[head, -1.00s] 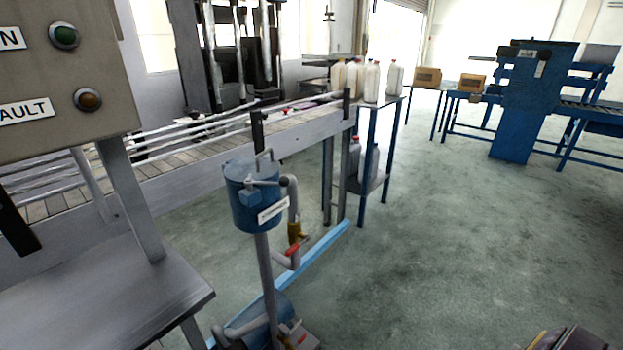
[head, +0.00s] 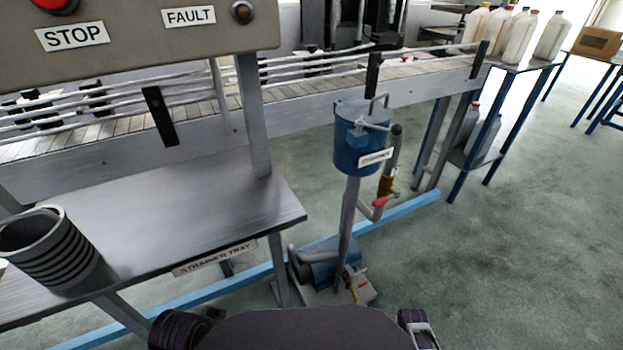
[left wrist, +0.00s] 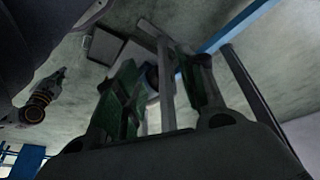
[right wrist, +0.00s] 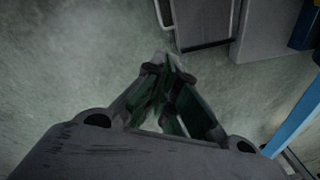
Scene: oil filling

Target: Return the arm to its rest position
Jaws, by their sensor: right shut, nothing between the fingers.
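My left gripper (left wrist: 160,95) shows in the left wrist view with its two green-padded fingers apart and nothing held between them. Floor and a grey post show behind the gap. My right gripper (right wrist: 166,68) shows in the right wrist view with its fingertips together and nothing between them, over bare floor. Neither gripper shows in the head view. Dark rounded parts of my own body fill the bottom middle of that view.
A conveyor (head: 310,105) runs behind to white bottles (head: 518,38). Floor at right is clear.

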